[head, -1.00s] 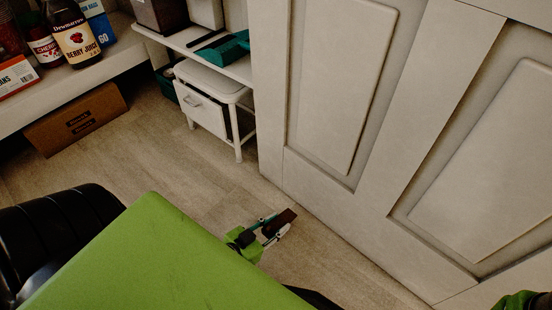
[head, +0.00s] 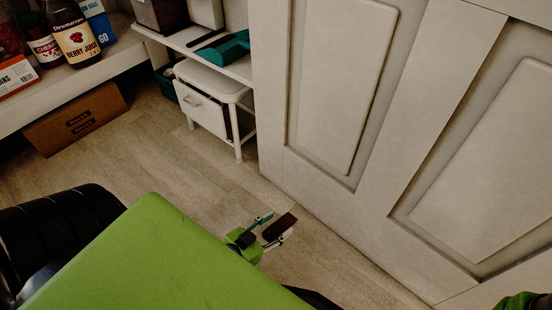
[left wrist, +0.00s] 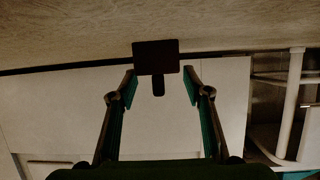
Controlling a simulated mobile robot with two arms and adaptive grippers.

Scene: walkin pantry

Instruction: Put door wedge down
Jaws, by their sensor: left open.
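The door wedge (head: 280,227) is a small dark brown block near the foot of the white panelled door. In the left wrist view the wedge (left wrist: 156,58) shows as a dark square with a narrow stub, just beyond the fingertips. My left gripper (head: 271,229) is open, low over the floor, with its fingers spread on either side of the wedge. In the left wrist view there are gaps between the stub and both fingertips (left wrist: 159,86). The wedge appears to rest on the floor, but its underside is hidden.
The white door (head: 345,100) stands close beyond the wedge. A small white drawer stand (head: 205,112) and a cardboard box (head: 75,120) are at the back left, below shelves (head: 100,62) holding a juice bottle (head: 76,38). Bare floor (head: 185,175) lies between.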

